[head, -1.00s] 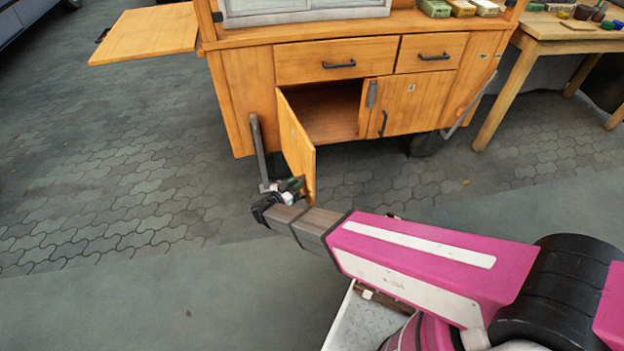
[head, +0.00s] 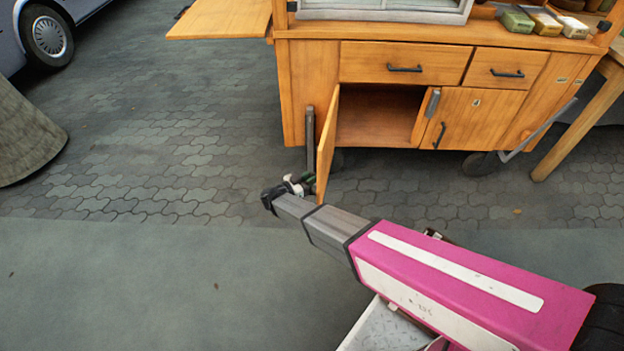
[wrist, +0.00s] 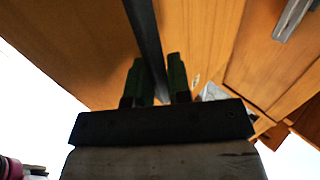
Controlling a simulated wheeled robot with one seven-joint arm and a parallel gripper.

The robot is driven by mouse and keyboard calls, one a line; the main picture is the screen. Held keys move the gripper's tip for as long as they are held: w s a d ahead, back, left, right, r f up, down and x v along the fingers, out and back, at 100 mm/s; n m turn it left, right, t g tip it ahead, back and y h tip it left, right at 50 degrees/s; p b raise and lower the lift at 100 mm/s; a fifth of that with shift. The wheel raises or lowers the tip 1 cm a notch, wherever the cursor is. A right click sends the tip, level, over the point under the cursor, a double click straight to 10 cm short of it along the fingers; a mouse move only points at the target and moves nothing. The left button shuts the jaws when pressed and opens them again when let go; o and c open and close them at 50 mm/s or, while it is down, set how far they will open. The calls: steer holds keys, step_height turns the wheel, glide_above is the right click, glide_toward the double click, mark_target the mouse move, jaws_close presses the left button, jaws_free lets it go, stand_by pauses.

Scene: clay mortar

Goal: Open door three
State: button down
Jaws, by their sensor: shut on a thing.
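The wooden cart's left cupboard door (head: 326,150) stands swung open and is seen nearly edge-on in the head view. Its number is not visible, so I cannot tell whether it is door three. My gripper (head: 302,186) is at the door's outer face, low near its free edge. In the wrist view my gripper (wrist: 156,84) has its two green-dark fingers on either side of a dark bar handle (wrist: 142,32), shut on it. The door's wooden face (wrist: 75,40) fills much of that view. The opened compartment (head: 378,118) looks empty where I can see in.
The right cupboard door (head: 465,115) is closed, with a dark handle. Two closed drawers (head: 405,60) sit above. A wooden side table (head: 590,120) is at right. The paving left of the door is clear.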

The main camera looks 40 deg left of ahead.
steer(key=shift+w+a, duration=0.1)
steer(key=shift+w, duration=0.05)
steer(key=c, duration=1.1)
jaws_free()
steer(key=v, duration=1)
steer(key=shift+s, duration=0.35)
